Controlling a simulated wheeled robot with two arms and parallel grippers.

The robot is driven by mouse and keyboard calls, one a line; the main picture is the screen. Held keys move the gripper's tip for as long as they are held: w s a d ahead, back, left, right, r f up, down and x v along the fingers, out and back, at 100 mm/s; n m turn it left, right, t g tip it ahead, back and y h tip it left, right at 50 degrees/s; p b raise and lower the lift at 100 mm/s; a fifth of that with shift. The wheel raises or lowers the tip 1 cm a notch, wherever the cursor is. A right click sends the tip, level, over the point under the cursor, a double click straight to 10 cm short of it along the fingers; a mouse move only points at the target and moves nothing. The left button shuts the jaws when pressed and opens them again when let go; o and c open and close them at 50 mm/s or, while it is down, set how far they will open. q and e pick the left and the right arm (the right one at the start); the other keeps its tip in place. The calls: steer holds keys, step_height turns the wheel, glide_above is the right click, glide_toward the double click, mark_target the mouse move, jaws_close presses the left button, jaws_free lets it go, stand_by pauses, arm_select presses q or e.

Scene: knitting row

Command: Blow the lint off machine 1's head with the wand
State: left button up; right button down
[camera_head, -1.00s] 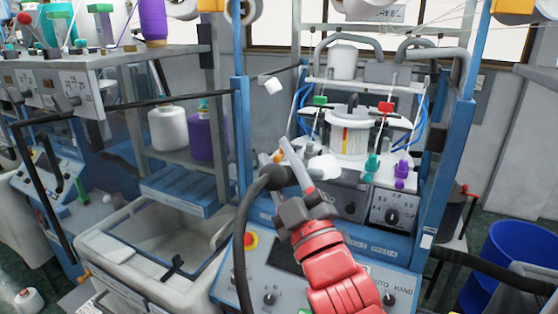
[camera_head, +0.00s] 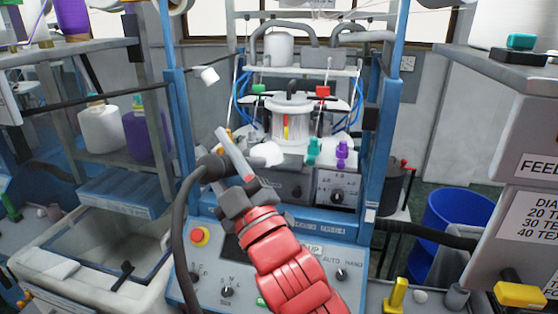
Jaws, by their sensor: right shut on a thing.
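The knitting machine in the middle has a white cylindrical head (camera_head: 291,122) with a red and yellow mark. A white lump (camera_head: 268,153), perhaps lint, lies at the head's lower left. Another white piece (camera_head: 210,75) is at the upper left, beside the blue post. My right gripper (camera_head: 246,197), on a red arm, is shut on the wand (camera_head: 233,152). The wand's pale tube tilts up and left, in front of the machine and apart from the head in the picture. A dark hose (camera_head: 183,222) hangs from it. My left gripper is not in view.
Blue posts (camera_head: 182,125) flank the machine. A control panel with a red button (camera_head: 200,236) is below the wand. A grey bin (camera_head: 60,232) stands at left. A blue barrel (camera_head: 452,225) and a labelled feed machine (camera_head: 520,170) are at right.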

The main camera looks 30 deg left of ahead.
stand_by(0.4)
steer(key=shift+s+d+r+b, duration=0.15)
steer(key=shift+s+b, duration=0.2)
steer(key=shift+s, duration=0.3)
steer(key=shift+s+d+r+b, duration=0.1)
steer(key=shift+s+b, duration=0.2)
steer(key=shift+s, duration=0.3)
steer(key=s+d+r+b, duration=0.1)
steer(key=s+b, duration=0.3)
steer(key=s, duration=0.1)
steer(key=s+d+r+b, duration=0.1)
steer(key=s+b, duration=0.3)
steer(key=s, duration=0.2)
steer(key=shift+d+r, duration=0.3)
steer(key=shift+d, duration=0.05)
